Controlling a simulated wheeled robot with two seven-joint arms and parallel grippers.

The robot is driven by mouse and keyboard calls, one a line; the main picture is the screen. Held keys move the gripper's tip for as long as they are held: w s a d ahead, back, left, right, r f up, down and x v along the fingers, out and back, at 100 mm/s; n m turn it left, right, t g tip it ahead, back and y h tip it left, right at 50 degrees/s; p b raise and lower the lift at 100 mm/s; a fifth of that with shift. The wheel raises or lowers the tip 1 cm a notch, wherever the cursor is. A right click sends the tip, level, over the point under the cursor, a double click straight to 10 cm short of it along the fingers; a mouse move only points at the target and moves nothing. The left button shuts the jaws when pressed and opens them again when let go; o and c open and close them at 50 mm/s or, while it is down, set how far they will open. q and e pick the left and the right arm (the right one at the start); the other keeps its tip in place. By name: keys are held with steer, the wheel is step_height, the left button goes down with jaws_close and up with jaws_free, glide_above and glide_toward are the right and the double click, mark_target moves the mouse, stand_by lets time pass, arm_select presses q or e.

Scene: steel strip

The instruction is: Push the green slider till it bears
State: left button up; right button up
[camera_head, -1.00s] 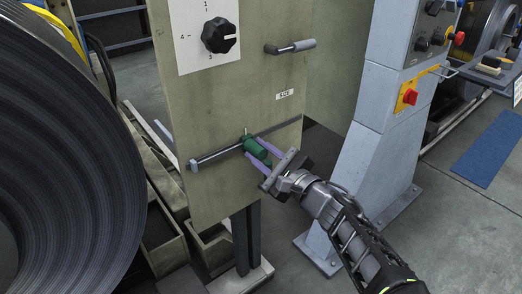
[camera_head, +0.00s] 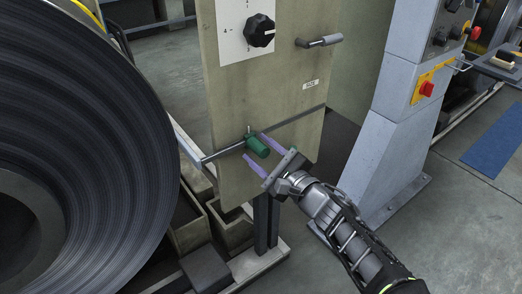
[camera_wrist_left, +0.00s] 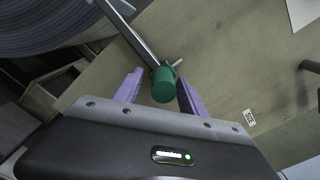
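The green slider (camera_head: 257,146) is a short cylinder at the right end of a grey metal rod (camera_head: 226,151) on the beige panel (camera_head: 286,95). The rod lies along a dark slot, and its left end sticks out past the panel's left edge towards the coil (camera_head: 110,110). In the left wrist view the slider (camera_wrist_left: 164,85) sits between the two purple fingers of my left gripper (camera_wrist_left: 160,92). The gripper is open; the right finger is very close to the slider, and the left one stands apart. Contact at the rod's far end cannot be told. My right gripper is not in view.
A black knob (camera_head: 260,31) on a white plate and a grey handle (camera_head: 319,41) are higher on the panel. A grey control pedestal (camera_head: 385,140) with a red button (camera_head: 426,89) stands at the right. Open troughs lie below the panel's left side.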

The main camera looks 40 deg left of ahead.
arm_select(q)
steer(key=shift+d+r, duration=0.1)
steer(key=shift+d, duration=0.45)
steer(key=p+v, duration=0.2)
steer(key=v, duration=0.4)
steer(key=shift+s, duration=0.1)
steer(key=shift+s+d, duration=0.15)
steer(key=shift+d, duration=0.2)
